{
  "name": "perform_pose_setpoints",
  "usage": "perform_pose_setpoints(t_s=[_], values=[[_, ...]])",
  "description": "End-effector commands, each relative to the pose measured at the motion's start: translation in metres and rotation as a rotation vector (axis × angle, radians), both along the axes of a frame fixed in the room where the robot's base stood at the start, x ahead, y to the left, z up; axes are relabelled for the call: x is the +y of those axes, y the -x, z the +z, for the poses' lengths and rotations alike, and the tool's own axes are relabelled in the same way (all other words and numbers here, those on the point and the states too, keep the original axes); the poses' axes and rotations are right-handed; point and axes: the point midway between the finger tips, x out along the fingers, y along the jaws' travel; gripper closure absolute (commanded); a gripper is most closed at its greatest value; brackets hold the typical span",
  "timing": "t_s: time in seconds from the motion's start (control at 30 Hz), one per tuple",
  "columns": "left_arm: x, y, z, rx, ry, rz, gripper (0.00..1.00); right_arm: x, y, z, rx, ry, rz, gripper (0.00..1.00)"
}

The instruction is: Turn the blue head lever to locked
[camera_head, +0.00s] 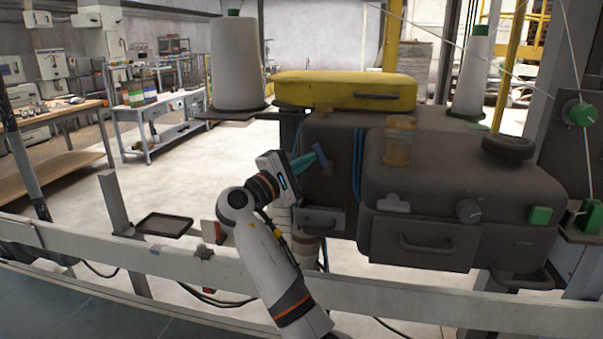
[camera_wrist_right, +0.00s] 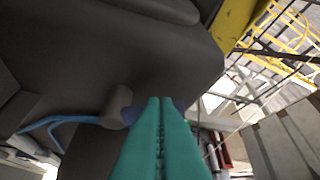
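The blue head lever (camera_head: 322,158) is on the left side of the dark sewing head (camera_head: 335,140), largely hidden by my right gripper. In the right wrist view, a dark blue piece, which looks like the lever (camera_wrist_right: 131,115), shows on both sides of the fingertips, beside a round dark boss (camera_wrist_right: 117,105). My right gripper (camera_head: 313,156) has its teal fingers at the lever. In the right wrist view the fingers (camera_wrist_right: 160,100) lie side by side, shut, with the lever behind their tips. Whether they touch it I cannot tell. My left gripper is not in view.
A grey rail (camera_head: 400,302) crosses the front. A yellow cover (camera_head: 340,90) tops the head; white thread cones (camera_head: 235,65) stand either side. Blue cables (camera_head: 357,160) run down the head. A small black tray (camera_head: 163,224) sits left of my arm. Open floor lies left behind the rail.

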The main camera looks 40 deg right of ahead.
Motion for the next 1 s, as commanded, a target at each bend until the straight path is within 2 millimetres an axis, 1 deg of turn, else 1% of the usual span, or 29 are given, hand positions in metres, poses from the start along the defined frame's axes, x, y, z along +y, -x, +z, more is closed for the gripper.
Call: perform_pose_setpoints(t_s=[0.2,0.43,0.7,1.0], values=[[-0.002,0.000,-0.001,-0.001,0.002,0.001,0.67,-0.004,0.005,0.009,-0.139,-0.120,-0.001,1.00],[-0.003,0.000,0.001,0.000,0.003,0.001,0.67,-0.008,0.009,0.014,-0.243,-0.207,-0.002,1.00],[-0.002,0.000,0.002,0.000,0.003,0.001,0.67,-0.010,0.011,0.016,-0.301,-0.260,-0.003,1.00],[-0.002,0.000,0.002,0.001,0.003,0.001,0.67,-0.011,0.012,0.016,-0.312,-0.269,-0.002,1.00]])
